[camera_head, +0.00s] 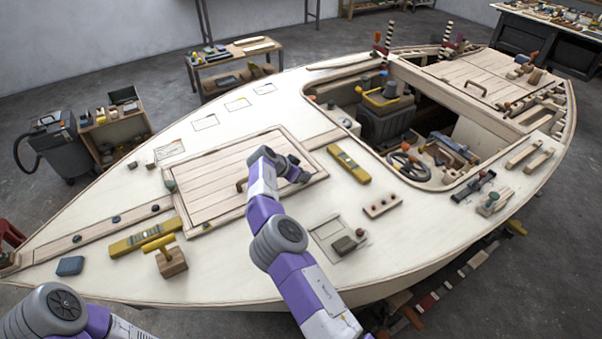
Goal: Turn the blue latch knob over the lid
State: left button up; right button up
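The wooden plank lid (215,185) lies shut in its frame on the pale foredeck. A small handle (241,184) stands on it. My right arm reaches over the lid's right part, and my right gripper (300,172) is dark and small, low over the lid's right edge. I cannot tell whether its fingers are open or touching anything. A small blue-green knob (170,185) sits at the lid's left edge; I cannot tell for sure that it is the blue latch knob. Another could be hidden behind my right gripper. Of my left arm only a part shows at bottom left; its gripper is out of view.
A yellow level (348,164) lies right of the lid and another (145,238) lies at its front left. A yellow-handled wooden block (170,261) and a blue-grey block (70,266) stand near the front. The open cockpit (440,150) lies to the right.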

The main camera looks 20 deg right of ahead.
jog(key=o, duration=0.4)
jog(key=shift+c, duration=0.2)
jog(key=p+v, duration=0.1)
jog(key=v, duration=0.6)
jog(key=shift+a+r, duration=0.2)
jog(key=shift+s, duration=0.1)
